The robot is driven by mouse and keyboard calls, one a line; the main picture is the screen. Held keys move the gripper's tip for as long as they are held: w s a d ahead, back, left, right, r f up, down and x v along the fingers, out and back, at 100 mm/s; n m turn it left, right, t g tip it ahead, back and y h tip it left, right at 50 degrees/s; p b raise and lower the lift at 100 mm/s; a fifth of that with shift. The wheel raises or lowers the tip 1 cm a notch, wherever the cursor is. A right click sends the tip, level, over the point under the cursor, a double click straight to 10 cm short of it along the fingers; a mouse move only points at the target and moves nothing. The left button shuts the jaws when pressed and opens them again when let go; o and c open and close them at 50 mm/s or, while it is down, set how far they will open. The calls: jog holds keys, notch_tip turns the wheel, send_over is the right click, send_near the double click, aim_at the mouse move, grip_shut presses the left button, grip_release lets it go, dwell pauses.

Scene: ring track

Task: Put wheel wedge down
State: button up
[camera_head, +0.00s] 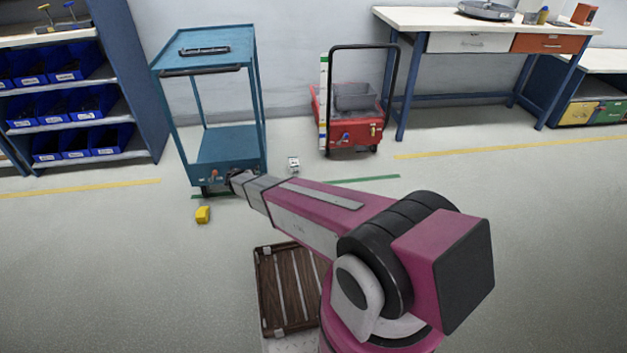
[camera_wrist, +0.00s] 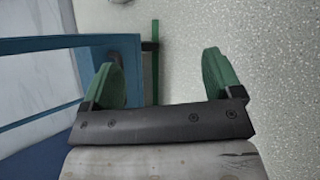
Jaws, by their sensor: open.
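A small yellow block (camera_head: 203,214), which looks like the wheel wedge, lies on the floor in front of the blue cart (camera_head: 225,145) in the head view. My gripper (camera_head: 233,180) is at the cart's low front edge, up and to the right of the block, partly hidden by my arm. In the wrist view my gripper (camera_wrist: 159,65) is open, its two green fingers wide apart with nothing held between them. The cart's blue frame (camera_wrist: 60,44) and a green strip (camera_wrist: 155,60) show beyond the fingers. The yellow block is not in the wrist view.
A red trolley (camera_head: 352,130) with a grey bin stands right of the cart. A small white object (camera_head: 293,163) is on the floor between them. A shelf with blue bins (camera_head: 65,104) is at left and a workbench (camera_head: 480,20) at right. Floor at front left is clear.

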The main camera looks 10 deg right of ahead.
jog(key=s+d+r+m+g+y, duration=0.3)
jog(key=s+d+r+m, duration=0.5)
jog(key=s, duration=0.5)
jog(key=s+d+r+m+g+y, duration=0.3)
jog(key=s+d+r+m, duration=0.6)
jog(key=s+d+r, duration=0.3)
notch_tip(320, 180, up, 2)
jog(key=shift+s+d+r+g+y, duration=0.2)
jog(key=shift+s+g+y, duration=0.2)
jog(key=shift+s, duration=0.65)
jog(key=shift+f, duration=0.1)
